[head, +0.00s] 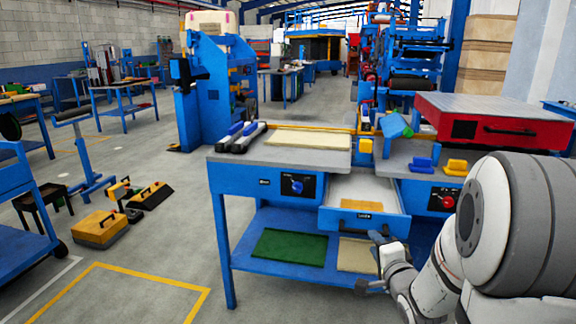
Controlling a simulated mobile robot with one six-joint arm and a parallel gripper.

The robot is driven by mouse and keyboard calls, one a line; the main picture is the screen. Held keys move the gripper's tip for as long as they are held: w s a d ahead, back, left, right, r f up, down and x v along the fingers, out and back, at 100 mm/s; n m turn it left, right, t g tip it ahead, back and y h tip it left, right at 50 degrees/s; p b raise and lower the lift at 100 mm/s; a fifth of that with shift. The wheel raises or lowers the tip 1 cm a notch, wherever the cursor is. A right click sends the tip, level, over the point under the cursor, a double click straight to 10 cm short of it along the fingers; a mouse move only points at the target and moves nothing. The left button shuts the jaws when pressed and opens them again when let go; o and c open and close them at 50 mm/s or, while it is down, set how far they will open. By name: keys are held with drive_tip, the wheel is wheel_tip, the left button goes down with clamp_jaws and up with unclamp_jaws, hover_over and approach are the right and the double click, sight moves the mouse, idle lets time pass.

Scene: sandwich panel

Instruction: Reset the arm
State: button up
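My arm comes in from the right edge, its large white and grey link covering the right front of the blue workbench (222,180). My gripper (369,262) is low in front of the bench, just below the open drawer (341,221). Its two dark fingers look spread apart, one above the other, with nothing seen between them. The drawer is pulled out and holds a flat tan piece (362,205). How far the gripper is from the drawer front is hard to tell.
A green panel (290,247) and a beige panel (356,255) lie on the lower shelf. A beige sheet (308,139), yellow and blue blocks, and a red box (495,118) are on the bench. Toolboxes (100,229) stand on the floor at left.

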drive_tip(key=s+a+r+n+g+h+p, duration=0.25)
drive_tip(key=s+r+n+g+p, duration=0.45)
drive_tip(key=r+p, duration=0.4)
drive_tip(key=s+a+r+n+g+y+p, duration=0.1)
drive_tip(key=s+a+r+n+g+p, duration=0.2)
drive_tip(key=s, duration=0.5)
drive_tip(key=s+a+r+n+g+p, duration=0.4)
drive_tip(key=s+r+n+p, duration=0.1)
drive_tip(key=s, duration=0.4)
wheel_tip(320, 180, up, 2)
drive_tip(key=shift+s+a+r+y+p, duration=0.1)
drive_tip(key=shift+s+a+y+p, duration=0.2)
drive_tip(key=shift+p, duration=0.4)
